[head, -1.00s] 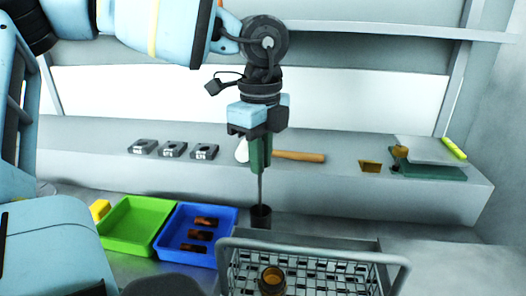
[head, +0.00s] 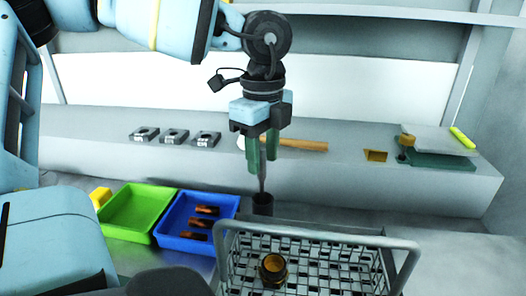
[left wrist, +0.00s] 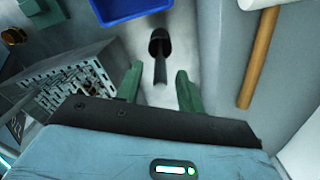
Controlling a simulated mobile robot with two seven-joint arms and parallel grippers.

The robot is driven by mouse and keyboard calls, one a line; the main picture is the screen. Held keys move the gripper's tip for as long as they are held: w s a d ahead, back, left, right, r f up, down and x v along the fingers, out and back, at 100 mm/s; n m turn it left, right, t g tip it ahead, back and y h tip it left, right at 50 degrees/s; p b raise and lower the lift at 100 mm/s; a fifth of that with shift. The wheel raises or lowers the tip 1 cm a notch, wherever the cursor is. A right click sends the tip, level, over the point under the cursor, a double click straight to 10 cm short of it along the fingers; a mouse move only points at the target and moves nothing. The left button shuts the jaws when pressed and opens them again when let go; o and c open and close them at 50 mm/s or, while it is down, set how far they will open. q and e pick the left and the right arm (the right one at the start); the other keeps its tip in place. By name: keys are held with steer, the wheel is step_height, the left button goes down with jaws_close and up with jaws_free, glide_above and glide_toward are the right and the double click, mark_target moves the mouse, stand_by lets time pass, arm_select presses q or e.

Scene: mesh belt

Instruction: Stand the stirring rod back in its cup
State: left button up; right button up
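The stirring rod (head: 262,184) is a thin grey rod standing roughly upright with its lower end in the small dark cup (head: 263,204). In the left wrist view the rod (left wrist: 160,72) runs into the mouth of the cup (left wrist: 160,42). My left gripper (head: 262,166) is above the cup, pointing down, with its green fingers parted on either side of the rod's upper part. In the left wrist view gaps show between the rod and both fingers of this gripper (left wrist: 159,82). The cup's inside is too dark to see the rod's tip. My right gripper is not in view.
A blue tray (head: 170,243) with brown pieces and a green tray (head: 125,228) are at left. A wooden-handled mallet (head: 300,145) lies on the ledge behind.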

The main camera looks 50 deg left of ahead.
arm_select(q)
steer(key=shift+r, duration=3.95)
steer(key=shift+f, duration=0.1)
